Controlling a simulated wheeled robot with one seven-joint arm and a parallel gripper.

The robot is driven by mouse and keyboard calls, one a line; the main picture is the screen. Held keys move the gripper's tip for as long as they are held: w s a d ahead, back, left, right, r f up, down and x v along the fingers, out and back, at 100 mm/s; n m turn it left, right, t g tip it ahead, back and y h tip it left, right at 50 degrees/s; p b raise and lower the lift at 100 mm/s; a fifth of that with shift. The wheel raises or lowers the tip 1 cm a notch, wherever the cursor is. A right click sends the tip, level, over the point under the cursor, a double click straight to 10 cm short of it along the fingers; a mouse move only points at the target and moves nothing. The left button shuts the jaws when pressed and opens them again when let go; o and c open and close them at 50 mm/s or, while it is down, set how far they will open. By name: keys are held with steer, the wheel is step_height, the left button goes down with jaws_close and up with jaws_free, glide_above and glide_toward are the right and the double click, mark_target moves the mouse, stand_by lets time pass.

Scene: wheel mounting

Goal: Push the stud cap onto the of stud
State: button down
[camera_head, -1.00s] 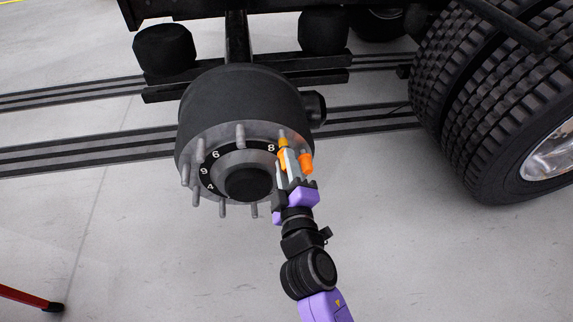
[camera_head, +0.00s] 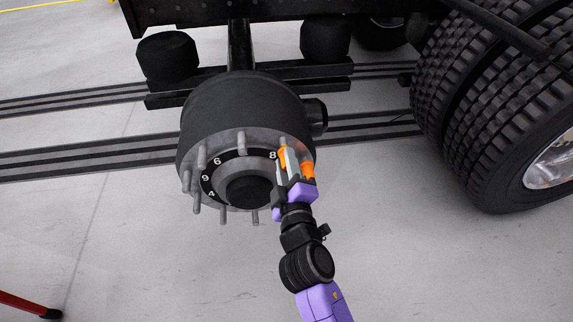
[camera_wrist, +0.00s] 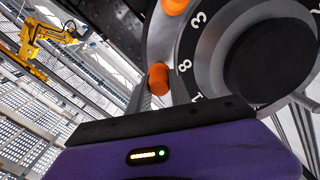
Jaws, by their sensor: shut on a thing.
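The wheel hub (camera_head: 245,100) has a ring of grey studs around a dark numbered band. My gripper (camera_head: 288,160) is at the right side of this ring, its fingers shut around an orange stud cap (camera_head: 282,157). A grey stud (camera_head: 283,142) shows just above that cap; I cannot tell how far the cap sits over it. A second orange cap (camera_head: 308,170) shows right of the fingers. In the wrist view the cap by my finger (camera_wrist: 158,78) is near the "8" on the band, and another cap (camera_wrist: 174,5) is at the top edge.
Large dual tyres (camera_head: 480,110) stand at the right. The dark vehicle frame (camera_head: 240,45) runs above and behind the hub. Dark rails (camera_head: 90,155) cross the floor. A red bar (camera_head: 25,303) lies at the lower left. The floor below the hub is clear.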

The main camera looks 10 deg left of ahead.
steer(key=shift+x, duration=1.15)
steer(key=c, duration=1.1)
jaws_free()
steer(key=v, duration=0.8)
steer(key=shift+r, duration=0.1)
